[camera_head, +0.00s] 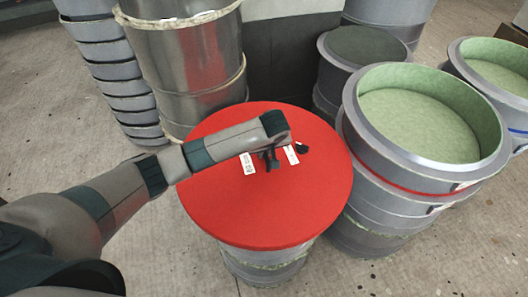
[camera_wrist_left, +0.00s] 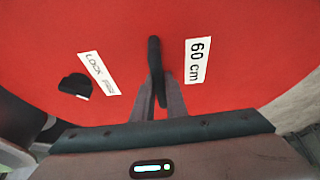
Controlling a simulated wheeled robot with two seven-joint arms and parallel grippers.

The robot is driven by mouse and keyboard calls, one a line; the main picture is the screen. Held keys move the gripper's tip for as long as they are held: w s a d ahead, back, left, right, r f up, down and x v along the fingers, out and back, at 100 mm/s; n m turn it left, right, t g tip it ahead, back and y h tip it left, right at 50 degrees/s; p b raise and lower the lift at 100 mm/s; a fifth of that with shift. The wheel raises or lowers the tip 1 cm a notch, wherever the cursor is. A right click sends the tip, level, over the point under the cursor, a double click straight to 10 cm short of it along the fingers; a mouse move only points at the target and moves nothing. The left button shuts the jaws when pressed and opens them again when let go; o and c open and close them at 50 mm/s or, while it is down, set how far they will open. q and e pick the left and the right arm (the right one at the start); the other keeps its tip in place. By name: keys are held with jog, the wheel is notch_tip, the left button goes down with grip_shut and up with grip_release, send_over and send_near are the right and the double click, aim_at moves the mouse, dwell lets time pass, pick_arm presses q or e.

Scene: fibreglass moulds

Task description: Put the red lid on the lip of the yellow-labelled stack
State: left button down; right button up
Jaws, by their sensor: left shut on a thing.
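The red lid (camera_head: 265,210) is a large flat disc in the middle of the head view, roughly level. My left gripper (camera_head: 271,160) is shut on the dark handle near the lid's middle; in the left wrist view my left gripper (camera_wrist_left: 158,95) has its fingers together at that handle. White labels, one reading "60 cm" (camera_wrist_left: 197,61), and a small black part (camera_wrist_left: 74,86) are on the lid. A grey stack (camera_head: 262,268) shows below the lid; I cannot tell whether they touch. I see no yellow label. My right gripper is not in view.
A grey stack with a red band and pale green inside (camera_head: 425,125) stands close on the right, near the lid's edge. A shiny metal drum (camera_head: 185,65) and nested grey moulds (camera_head: 112,75) stand behind left. Another dark-topped mould (camera_head: 362,48) stands behind. Floor at front left is clear.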

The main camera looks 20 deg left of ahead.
pick_arm(q)
jog(key=shift+f, duration=0.2)
jog(key=c, duration=1.7)
grip_release()
jog(key=shift+s+f, duration=0.1)
jog(key=b+v, duration=0.2)
jog(key=v, duration=1)
jog(key=p+v, duration=0.3)
jog(key=v, duration=0.2)
jog(key=shift+r, duration=0.4)
